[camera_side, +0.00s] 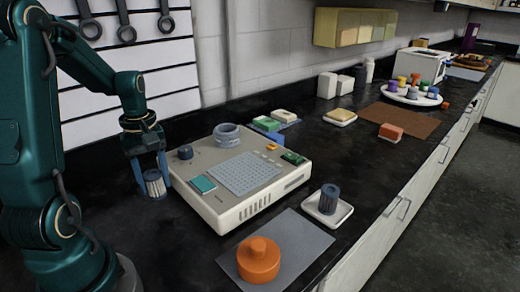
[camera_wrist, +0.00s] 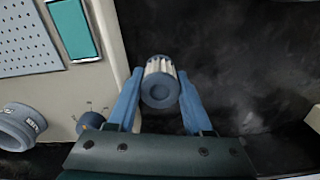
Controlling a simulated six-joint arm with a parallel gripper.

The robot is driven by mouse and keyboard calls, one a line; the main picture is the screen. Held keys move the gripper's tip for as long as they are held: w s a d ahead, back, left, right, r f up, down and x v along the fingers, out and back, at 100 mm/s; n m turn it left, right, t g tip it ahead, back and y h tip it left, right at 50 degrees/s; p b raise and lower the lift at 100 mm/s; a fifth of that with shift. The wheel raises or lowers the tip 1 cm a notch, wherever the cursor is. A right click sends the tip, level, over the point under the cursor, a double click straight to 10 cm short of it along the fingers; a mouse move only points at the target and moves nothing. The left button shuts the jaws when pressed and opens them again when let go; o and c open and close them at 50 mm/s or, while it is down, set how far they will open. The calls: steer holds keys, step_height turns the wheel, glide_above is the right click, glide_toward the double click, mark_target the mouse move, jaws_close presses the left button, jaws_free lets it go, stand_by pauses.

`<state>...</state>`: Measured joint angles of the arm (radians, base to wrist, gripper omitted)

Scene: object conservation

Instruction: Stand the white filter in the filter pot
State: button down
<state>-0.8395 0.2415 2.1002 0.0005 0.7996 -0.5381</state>
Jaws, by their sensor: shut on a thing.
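The white filter (camera_side: 155,186) is a short pleated cylinder with blue-grey ends. My gripper (camera_side: 152,180) is shut on it, one blue finger on each side, left of the beige machine. In the wrist view the filter (camera_wrist: 160,66) sits between the fingertips (camera_wrist: 160,82) with one blue-grey end facing the camera. I cannot tell how far it is above the counter. A blue-grey, ring-like round vessel (camera_side: 226,140), which looks like the filter pot, sits on the machine's back part. It also shows in the wrist view (camera_wrist: 18,130), with lettering on its side. Its inside is mostly hidden.
In front are an orange knobbed lid (camera_side: 258,262) on a grey mat (camera_side: 305,236) and a dark ribbed cylinder (camera_side: 328,199) on a white dish (camera_side: 341,213).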

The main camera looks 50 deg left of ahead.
mark_target(158, 195)
steer(key=shift+f, duration=2.1)
steer(key=shift+f, duration=0.1)
steer(key=shift+c, duration=1.5)
jaws_free()
